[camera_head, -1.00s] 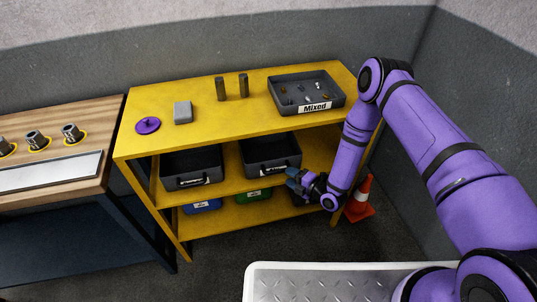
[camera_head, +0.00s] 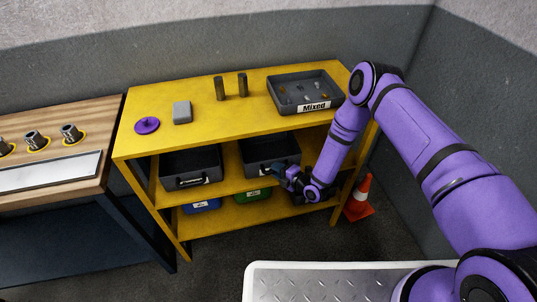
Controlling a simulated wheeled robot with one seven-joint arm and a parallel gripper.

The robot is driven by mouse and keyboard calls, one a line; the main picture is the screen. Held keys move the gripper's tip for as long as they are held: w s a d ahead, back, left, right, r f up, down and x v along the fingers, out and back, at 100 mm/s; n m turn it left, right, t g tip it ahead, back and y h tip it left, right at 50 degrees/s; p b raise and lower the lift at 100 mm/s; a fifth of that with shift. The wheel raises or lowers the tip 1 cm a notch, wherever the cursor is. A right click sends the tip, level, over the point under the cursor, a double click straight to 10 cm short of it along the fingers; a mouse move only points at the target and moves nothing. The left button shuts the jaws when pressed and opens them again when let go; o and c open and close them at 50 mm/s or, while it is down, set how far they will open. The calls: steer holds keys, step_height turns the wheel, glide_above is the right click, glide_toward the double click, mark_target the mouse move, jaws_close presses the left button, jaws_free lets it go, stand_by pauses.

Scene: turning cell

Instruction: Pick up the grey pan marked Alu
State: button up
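My gripper (camera_head: 278,170) is in front of the yellow shelf unit, by the right part of its middle shelf. It is small and dark in this view, and I cannot tell whether its fingers are open or shut. A dark grey bin at the lower right (camera_head: 298,197) is mostly hidden behind my gripper and wrist; any label on it is not readable. A blue bin (camera_head: 203,206) and a green bin (camera_head: 252,196) stand on the lowest shelf. No label reading Alu can be made out.
The yellow shelf (camera_head: 180,91) carries a tray marked Mixed (camera_head: 312,107), a purple disc (camera_head: 147,125), a grey block (camera_head: 182,112) and two dark cylinders. Black bins stand on the middle shelf, left (camera_head: 191,167) and right (camera_head: 262,150). An orange cone (camera_head: 359,207) stands right.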

jaws_close()
steer(key=shift+r, duration=0.1)
